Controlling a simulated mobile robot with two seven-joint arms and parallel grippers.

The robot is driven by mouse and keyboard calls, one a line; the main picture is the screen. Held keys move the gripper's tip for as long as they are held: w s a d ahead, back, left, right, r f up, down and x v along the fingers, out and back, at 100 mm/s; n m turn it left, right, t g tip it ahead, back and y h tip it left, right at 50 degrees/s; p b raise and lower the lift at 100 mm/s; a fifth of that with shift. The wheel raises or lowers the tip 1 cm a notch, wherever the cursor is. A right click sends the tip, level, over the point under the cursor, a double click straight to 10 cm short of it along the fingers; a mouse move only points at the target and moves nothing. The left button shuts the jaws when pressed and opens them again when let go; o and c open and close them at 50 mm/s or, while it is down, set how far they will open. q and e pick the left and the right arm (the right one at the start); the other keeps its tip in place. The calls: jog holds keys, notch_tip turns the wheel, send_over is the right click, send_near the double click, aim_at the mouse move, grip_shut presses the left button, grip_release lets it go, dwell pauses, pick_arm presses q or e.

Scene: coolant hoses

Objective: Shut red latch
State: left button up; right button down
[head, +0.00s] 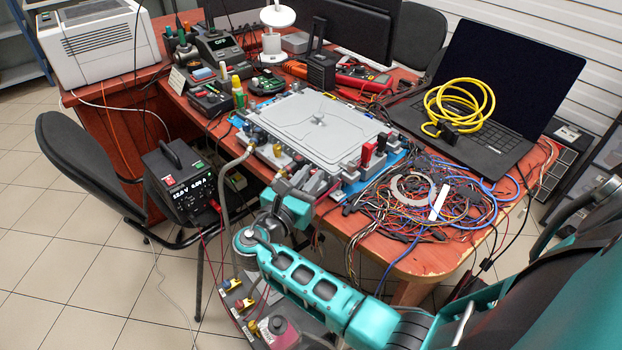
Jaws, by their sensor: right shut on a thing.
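A red latch (367,155) stands upright at the right front corner of a grey, flat-lidded unit (320,125) on the table. A black latch (381,144) stands just behind it. My right gripper (292,181) is at the unit's front edge, left of the red latch and apart from it. It is shut on what looks like a hose end with a brass fitting (281,171); my own wrist partly hides the hold. A grey hose (222,190) hangs from another fitting at the unit's left front corner. My left gripper is not in view.
A tangle of wires (425,205) covers the table right of the unit. A laptop (490,90) with a coiled yellow cable (460,108) stands behind it. Tools and instruments crowd the back left. A power supply (183,180) rests on a chair (85,160) at the left.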

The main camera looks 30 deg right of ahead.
jog(key=m+g, duration=0.1)
jog(key=g, duration=0.1)
jog(key=m+g+h+b, duration=0.1)
jog(key=shift+w+a+m+g+h, duration=0.1)
jog(key=shift+w+m+g+h, duration=0.2)
jog(key=shift+w+g, duration=0.1)
jog(key=shift+m+g, duration=0.4)
jog(key=shift+g, duration=0.2)
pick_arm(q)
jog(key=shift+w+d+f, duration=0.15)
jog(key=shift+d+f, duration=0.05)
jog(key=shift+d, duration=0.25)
pick_arm(e)
jog(key=c, duration=1.3)
grip_release()
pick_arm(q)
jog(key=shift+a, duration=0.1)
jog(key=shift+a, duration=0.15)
